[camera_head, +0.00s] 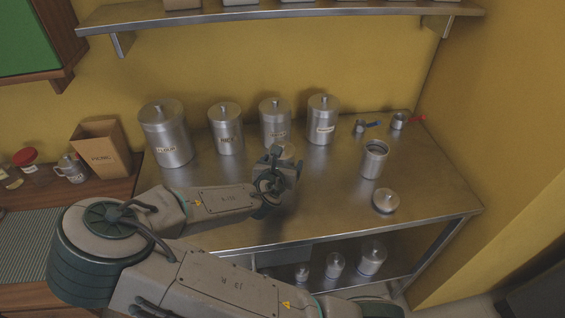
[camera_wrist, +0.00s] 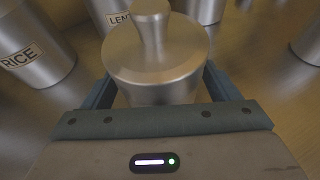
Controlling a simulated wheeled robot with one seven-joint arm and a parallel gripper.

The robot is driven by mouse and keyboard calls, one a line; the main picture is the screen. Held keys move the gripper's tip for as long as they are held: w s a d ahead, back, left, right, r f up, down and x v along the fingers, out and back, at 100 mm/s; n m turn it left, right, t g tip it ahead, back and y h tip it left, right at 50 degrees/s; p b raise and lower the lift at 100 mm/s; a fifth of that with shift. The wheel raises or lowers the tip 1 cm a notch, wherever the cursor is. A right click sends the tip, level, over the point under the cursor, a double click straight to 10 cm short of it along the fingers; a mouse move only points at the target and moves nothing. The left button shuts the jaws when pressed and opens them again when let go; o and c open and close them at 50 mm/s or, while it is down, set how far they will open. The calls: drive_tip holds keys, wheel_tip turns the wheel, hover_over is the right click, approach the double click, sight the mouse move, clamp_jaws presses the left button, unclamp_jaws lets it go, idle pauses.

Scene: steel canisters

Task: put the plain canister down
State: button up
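A steel canister with a knobbed lid, the plain canister (camera_wrist: 155,62), sits between the two fingers of my gripper (camera_wrist: 160,92) in the wrist view. The fingers lie close along both sides of its body, and no label shows on the part in view. In the head view my gripper (camera_head: 272,183) is over the middle of the steel table (camera_head: 330,205), with part of the plain canister (camera_head: 286,150) showing just behind it. My gripper hides its lower part, so I cannot tell whether its base touches the table.
Labelled canisters stand behind: flour (camera_head: 167,135), rice (camera_head: 226,130), lentils (camera_head: 274,118) and another (camera_head: 322,120). An open canister (camera_head: 374,162) and a loose lid (camera_head: 385,201) are at right. Measuring cups (camera_head: 398,121) lie at the back right. Bare tabletop lies between my gripper and the lid.

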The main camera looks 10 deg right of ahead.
drive_tip(key=shift+r, duration=0.15)
drive_tip(key=shift+s+r, duration=0.1)
drive_tip(key=p+v, duration=0.2)
drive_tip(key=v, duration=0.2)
drive_tip(key=p+v, duration=0.2)
drive_tip(key=v, duration=0.2)
drive_tip(key=shift+a+r, duration=0.1)
drive_tip(key=shift+r, duration=0.2)
drive_tip(key=p+v, duration=0.3)
drive_tip(key=p, duration=0.7)
drive_tip(key=shift+s+a, duration=0.1)
drive_tip(key=shift+a, duration=0.05)
drive_tip(key=shift+s+f+p, duration=0.1)
drive_tip(key=shift+s+p, duration=0.05)
drive_tip(key=shift+p, duration=0.25)
